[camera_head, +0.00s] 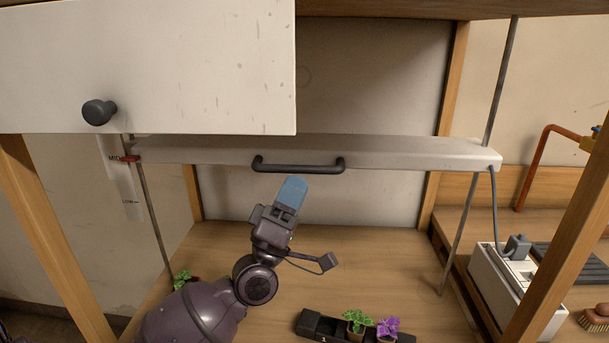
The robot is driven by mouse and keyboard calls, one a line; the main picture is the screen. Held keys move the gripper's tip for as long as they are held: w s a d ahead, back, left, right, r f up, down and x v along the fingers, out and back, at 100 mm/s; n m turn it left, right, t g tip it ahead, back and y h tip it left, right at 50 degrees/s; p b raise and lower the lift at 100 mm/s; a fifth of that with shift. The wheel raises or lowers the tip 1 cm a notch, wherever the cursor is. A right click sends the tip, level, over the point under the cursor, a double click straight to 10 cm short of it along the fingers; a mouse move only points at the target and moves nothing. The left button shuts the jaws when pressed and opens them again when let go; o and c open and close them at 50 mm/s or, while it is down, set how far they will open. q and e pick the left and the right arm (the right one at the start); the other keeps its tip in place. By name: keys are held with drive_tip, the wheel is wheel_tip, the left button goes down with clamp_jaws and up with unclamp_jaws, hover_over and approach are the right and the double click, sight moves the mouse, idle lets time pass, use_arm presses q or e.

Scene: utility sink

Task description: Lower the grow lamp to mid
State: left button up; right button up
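The grow lamp (400,152) is a long pale bar hung between two thin upright rods. A dark handle (298,167) is fixed along its front edge. A white height scale (128,183) stands at the left, with MID and LOW marks readable. A red pointer (129,159) at the lamp's left end is level with the MID mark. My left gripper (291,190), with blue fingertips, points up just below the handle and looks apart from it. Its fingers overlap from this side, so their opening is hidden. My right gripper is out of view.
A white cabinet front (190,60) with a dark knob (99,112) hangs at upper left. A black tray (318,325) with small potted plants (357,322) is on the wooden shelf below. A white power box (505,280) stands at the right. Wooden posts frame both sides.

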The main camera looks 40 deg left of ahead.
use_arm(q)
drive_tip(key=b+v, duration=0.1)
drive_tip(key=v, duration=0.5)
drive_tip(key=shift+s+f, duration=0.25)
drive_tip(key=shift+f, duration=0.05)
drive_tip(key=s+d+f+m+g+h, duration=0.1)
drive_tip(key=s+d+f+m+g, duration=0.15)
drive_tip(key=f+g, duration=0.35)
drive_tip(key=s+d+f+m+g+h, duration=0.1)
drive_tip(key=d+f+m+g, duration=0.25)
drive_tip(key=f, duration=0.35)
drive_tip(key=s+d+f+m+g, duration=0.2)
drive_tip(key=f+m+g, duration=0.25)
drive_tip(key=f, duration=0.25)
drive_tip(key=s+a+f+g+y, duration=0.2)
drive_tip(key=s+f+g, duration=0.35)
drive_tip(key=s, duration=0.35)
drive_tip(key=s+a+f+g+y, duration=0.2)
drive_tip(key=s+f+g+y, duration=0.15)
drive_tip(key=s+g, duration=0.35)
drive_tip(key=w+f+m+t+h, duration=0.1)
drive_tip(key=w+f+m+t, duration=0.1)
drive_tip(key=w+f+t, duration=0.5)
drive_tip(key=shift+w+d+f+t, duration=0.2)
drive_tip(key=shift+f+t, duration=0.4)
drive_tip(key=shift+t, duration=0.65)
drive_tip(key=shift+h, duration=0.25)
